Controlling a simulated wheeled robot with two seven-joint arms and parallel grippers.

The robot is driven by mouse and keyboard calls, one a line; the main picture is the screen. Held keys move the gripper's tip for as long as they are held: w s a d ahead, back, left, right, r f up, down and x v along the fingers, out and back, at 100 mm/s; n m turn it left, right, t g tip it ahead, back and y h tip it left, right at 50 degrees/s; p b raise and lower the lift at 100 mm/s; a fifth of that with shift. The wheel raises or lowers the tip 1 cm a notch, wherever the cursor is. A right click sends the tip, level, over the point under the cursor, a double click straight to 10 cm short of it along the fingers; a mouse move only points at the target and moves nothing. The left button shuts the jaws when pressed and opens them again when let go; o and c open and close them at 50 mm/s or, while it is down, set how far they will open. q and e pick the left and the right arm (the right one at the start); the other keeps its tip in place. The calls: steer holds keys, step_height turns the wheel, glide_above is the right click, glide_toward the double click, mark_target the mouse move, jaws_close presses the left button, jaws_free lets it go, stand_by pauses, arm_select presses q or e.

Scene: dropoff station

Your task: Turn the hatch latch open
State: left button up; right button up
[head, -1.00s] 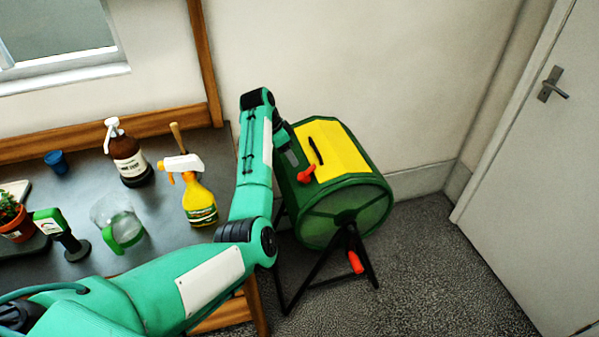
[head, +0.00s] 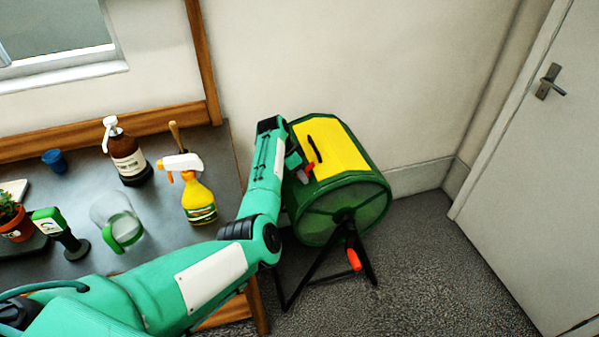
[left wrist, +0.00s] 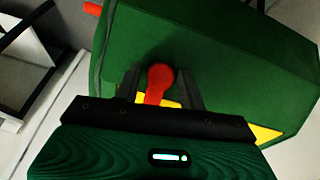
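The red hatch latch (head: 309,168) sits at the near left edge of the yellow hatch (head: 338,151) on a green drum (head: 345,205). My left gripper (head: 300,170) is at the latch and partly hides it in the head view. In the left wrist view, the dark fingers of the left gripper (left wrist: 160,84) stand apart, one on each side of the red latch (left wrist: 158,80). Narrow gaps seem to show between latch and fingers; contact is not clear. The lower part of the latch is hidden by the gripper body. My right gripper is not in view.
A dark table (head: 165,222) at left holds a yellow spray bottle (head: 198,200), a brown pump bottle (head: 128,158) and a jug (head: 118,225). Floor at right is clear.

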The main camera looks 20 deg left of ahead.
arm_select(q)
steer(key=c, duration=0.7)
